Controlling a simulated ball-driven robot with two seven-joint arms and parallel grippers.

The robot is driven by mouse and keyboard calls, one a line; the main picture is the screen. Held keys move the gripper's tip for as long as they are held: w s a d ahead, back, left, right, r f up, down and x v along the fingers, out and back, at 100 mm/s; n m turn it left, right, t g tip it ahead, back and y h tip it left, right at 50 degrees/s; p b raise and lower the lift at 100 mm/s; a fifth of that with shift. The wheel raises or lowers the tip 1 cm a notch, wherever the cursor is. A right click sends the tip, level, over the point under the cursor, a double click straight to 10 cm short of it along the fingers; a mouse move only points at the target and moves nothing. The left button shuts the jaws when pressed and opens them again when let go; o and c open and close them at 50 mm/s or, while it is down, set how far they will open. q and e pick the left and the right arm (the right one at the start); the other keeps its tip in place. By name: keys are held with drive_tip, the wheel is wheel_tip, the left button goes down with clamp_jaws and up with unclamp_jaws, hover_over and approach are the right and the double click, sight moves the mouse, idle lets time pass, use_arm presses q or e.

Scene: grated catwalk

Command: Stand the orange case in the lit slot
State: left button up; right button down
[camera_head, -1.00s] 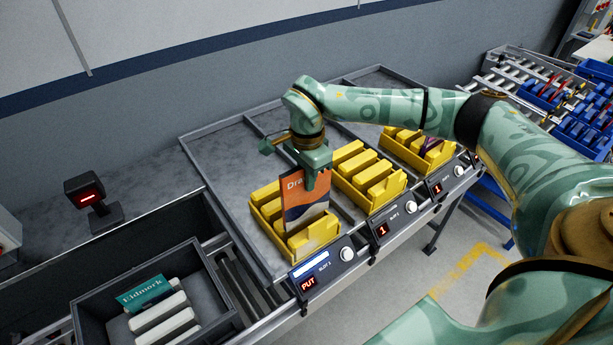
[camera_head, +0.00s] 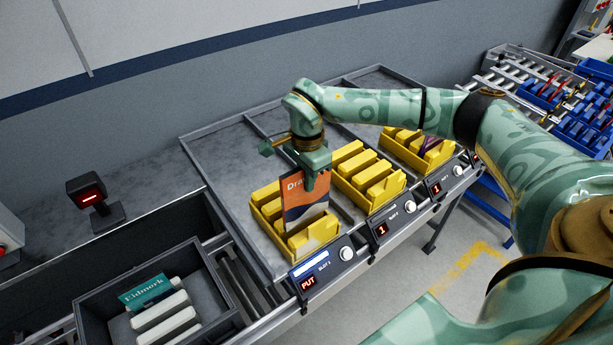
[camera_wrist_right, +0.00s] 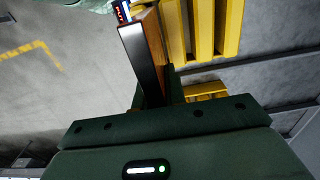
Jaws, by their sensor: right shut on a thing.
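The orange case (camera_head: 304,199), with dark wave artwork and the letters "Dra", stands upright in the nearest yellow slotted rack (camera_head: 262,222), between its dividers. My right gripper (camera_head: 314,176) is shut on the top edge of the case. The right wrist view shows the case's dark spine (camera_wrist_right: 142,55) and orange side running away from my gripper. Whether the case's bottom rests on the rack floor is hidden. The display unit (camera_head: 322,268) in front of this rack is lit and reads "PUT". My left gripper is not in view.
Two more yellow racks, a middle one (camera_head: 384,198) and a far one (camera_head: 428,163), stand to the right, each behind its own display. A grey tote (camera_head: 218,338) at lower left holds a teal "Eidmork" case (camera_head: 147,292) and white blocks. A scanner (camera_head: 93,200) stands at left.

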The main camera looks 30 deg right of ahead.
sight(306, 202)
idle(0.6)
drive_tip(key=shift+f+b, duration=2.3)
drive_tip(key=shift+f, duration=1.9)
drive_tip(key=c, duration=1)
unclamp_jaws()
drive_tip(key=shift+o, duration=0.2)
wheel_tip(306, 202, up, 8)
drive_tip(key=p, duration=0.7)
